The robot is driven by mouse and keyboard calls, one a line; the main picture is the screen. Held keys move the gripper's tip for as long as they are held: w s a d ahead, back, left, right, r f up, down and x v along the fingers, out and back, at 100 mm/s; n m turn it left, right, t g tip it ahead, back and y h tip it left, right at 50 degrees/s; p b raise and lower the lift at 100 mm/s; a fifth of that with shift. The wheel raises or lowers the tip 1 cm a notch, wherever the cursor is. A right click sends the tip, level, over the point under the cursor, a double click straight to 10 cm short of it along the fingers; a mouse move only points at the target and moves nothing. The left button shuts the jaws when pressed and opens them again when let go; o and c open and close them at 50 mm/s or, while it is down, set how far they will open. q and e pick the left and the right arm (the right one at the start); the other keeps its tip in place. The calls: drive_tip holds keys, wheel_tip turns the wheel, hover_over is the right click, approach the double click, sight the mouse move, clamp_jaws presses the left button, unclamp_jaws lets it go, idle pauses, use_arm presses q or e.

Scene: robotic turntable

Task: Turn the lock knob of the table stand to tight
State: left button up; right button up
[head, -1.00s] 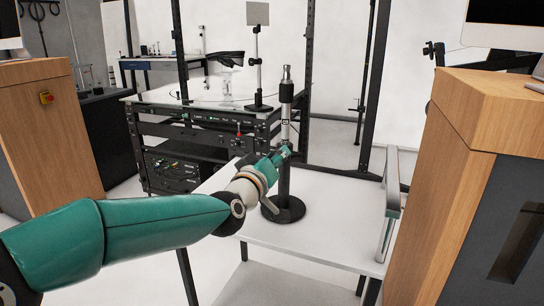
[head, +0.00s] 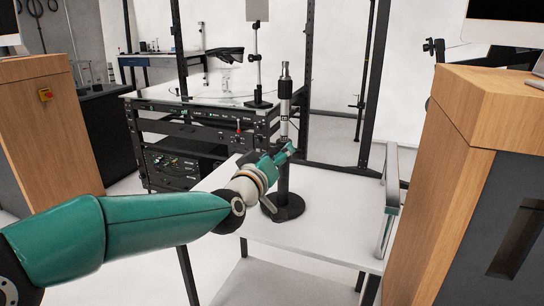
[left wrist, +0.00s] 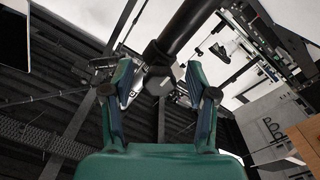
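The table stand has a round black base (head: 283,208), a black lower post and a thinner silver upper post (head: 284,128) with a black sleeve. It stands upright on a white table. My left gripper (head: 288,152) is at the post, around mid-height, and hides the knob in the head view. In the left wrist view the lock knob (left wrist: 158,83), dark with a grey faceted end, lies between the two fingers of my left gripper (left wrist: 159,66). The fingers are open, with a gap showing on each side of the knob. My right gripper is not in view.
The white table (head: 325,215) has free room right of the stand, up to a grey rail (head: 391,190). A wooden cabinet (head: 470,170) stands close on the right, another (head: 50,125) at left. A black equipment rack (head: 190,140) stands behind.

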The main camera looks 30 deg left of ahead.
use_arm(q)
drive_tip(key=v, duration=1.2)
idle(0.4)
